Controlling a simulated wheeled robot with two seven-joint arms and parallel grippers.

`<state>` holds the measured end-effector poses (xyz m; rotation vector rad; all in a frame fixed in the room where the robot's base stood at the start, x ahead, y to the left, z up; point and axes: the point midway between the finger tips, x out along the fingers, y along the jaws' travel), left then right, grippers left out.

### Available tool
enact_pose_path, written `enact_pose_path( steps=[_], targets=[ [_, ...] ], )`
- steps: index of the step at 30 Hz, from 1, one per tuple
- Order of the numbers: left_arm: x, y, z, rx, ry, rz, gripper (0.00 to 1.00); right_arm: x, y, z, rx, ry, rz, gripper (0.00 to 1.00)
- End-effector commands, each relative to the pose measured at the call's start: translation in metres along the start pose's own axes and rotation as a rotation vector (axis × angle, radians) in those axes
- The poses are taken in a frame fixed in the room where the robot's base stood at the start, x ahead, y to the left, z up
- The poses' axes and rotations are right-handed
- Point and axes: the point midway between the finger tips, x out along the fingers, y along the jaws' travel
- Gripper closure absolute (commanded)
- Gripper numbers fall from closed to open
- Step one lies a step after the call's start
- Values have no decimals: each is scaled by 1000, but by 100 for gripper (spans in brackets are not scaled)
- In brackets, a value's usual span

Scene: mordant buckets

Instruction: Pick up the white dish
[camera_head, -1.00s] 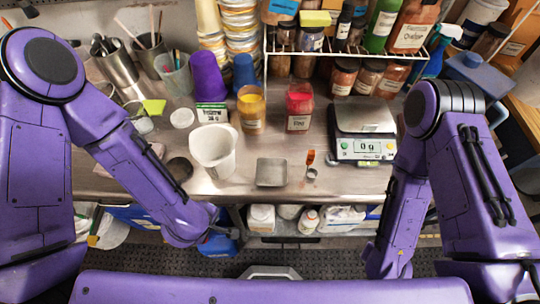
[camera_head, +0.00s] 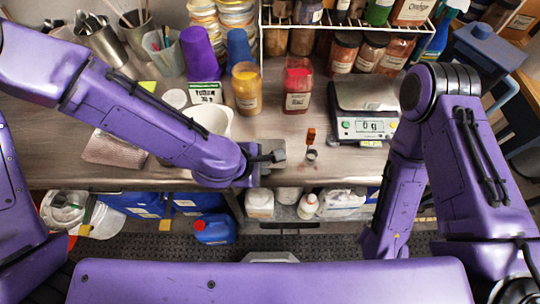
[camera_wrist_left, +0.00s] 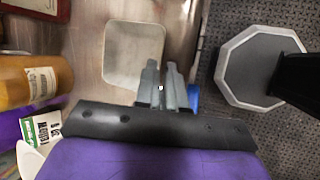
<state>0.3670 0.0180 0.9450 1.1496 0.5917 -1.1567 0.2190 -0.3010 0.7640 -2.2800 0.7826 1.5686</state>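The white dish (camera_wrist_left: 133,58) is a shallow square dish with rounded corners, looking pale grey, on the steel bench in the left wrist view. In the head view my left gripper (camera_head: 277,157) covers most of it, and only a part of the dish (camera_head: 279,145) shows. In the left wrist view my left gripper (camera_wrist_left: 161,66) is at the dish's lower right corner. Its fingers are close together with a narrow gap, and I see nothing held between them. I cannot tell whether they touch the dish. My right gripper is out of view.
A white beaker (camera_head: 212,120) stands left of the dish, partly behind my left forearm. A small metal cup (camera_head: 312,155) is to the right. A scale (camera_head: 362,110), a red jar (camera_head: 298,85) and a yellow jar (camera_head: 246,88) stand behind. The bench front edge is close.

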Motion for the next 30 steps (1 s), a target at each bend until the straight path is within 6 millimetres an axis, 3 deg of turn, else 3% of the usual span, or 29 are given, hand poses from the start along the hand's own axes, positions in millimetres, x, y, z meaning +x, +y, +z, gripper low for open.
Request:
enact_pose_path(
  steps=[3, 7, 19, 21, 30],
  targets=[
    [22, 0, 0, -1, 1, -4, 91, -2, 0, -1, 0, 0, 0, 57],
    [33, 0, -1, -1, 1, -1, 91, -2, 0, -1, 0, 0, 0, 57],
    [35, 0, -1, -1, 1, 0, 91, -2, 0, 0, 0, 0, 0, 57],
    [35, 0, -1, 0, 1, 0, 100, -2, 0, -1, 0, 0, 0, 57],
    [35, 0, -1, 0, 1, -1, 100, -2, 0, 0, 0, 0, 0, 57]
  ],
)
